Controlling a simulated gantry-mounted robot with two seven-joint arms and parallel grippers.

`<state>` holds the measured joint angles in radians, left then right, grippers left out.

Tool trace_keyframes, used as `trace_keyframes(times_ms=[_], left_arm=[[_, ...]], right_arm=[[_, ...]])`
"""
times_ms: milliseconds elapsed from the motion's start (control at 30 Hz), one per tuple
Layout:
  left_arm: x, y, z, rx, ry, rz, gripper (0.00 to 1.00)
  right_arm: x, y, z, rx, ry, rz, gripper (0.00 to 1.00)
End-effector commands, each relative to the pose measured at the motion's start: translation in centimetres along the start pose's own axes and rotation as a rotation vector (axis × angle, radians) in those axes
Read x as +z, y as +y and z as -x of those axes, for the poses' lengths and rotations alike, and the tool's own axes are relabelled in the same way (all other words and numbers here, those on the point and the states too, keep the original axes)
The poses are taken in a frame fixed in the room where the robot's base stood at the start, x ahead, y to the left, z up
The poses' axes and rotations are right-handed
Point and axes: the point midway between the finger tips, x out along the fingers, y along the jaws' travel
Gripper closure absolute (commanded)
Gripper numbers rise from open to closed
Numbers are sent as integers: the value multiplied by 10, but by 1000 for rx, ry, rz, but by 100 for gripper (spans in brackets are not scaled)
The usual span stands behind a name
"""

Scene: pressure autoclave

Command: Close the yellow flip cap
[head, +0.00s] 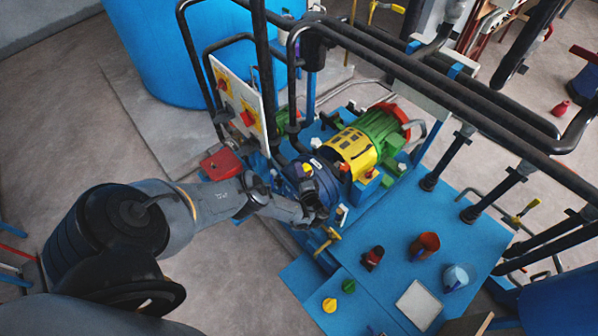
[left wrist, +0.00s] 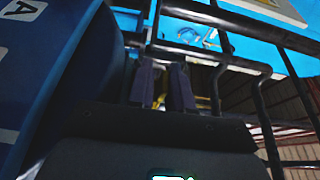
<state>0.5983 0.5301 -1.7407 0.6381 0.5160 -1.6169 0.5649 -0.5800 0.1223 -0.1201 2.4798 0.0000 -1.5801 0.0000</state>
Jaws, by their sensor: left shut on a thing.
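My left gripper (head: 318,208) reaches in from the left, low beside the blue pump body. Its two dark fingers (left wrist: 162,88) also show in the left wrist view, a narrow gap apart. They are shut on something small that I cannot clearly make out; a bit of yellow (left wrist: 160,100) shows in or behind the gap. I cannot tell for certain which yellow part is the flip cap. A round yellow cap-like piece (head: 329,305) lies on the blue base, apart from the gripper. A yellow lever (head: 327,240) is just below the gripper. My right gripper is not in view.
A yellow coupling cover (head: 352,150) and green motor (head: 382,126) stand behind the gripper. Black pipes (head: 430,80) cross overhead. A panel with red knobs (head: 240,105) stands at the left.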

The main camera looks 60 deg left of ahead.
Motion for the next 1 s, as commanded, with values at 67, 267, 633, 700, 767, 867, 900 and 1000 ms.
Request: trace_keyframes(times_ms=[67, 267, 633, 700, 767, 867, 900, 1000], left_arm=[[-1, -1, 0, -1, -1, 5, 100], [-1, -1, 0, 0, -1, 3, 71], [-1, 0, 0, 3, 3, -2, 66], [-1, 0, 0, 5, 3, -8, 66], [-1, -1, 0, 11, 3, -19, 66], [-1, -4, 0, 28, 2, -58, 66], [-1, -5, 0, 38, 2, -82, 66], [-2, -10, -1, 73, 1, -167, 66]], right_arm=[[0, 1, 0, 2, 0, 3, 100], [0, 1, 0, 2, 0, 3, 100], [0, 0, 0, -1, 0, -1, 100], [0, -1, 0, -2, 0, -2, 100], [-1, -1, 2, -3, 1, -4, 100], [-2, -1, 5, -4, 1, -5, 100], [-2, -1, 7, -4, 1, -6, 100], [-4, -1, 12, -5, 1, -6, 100]])
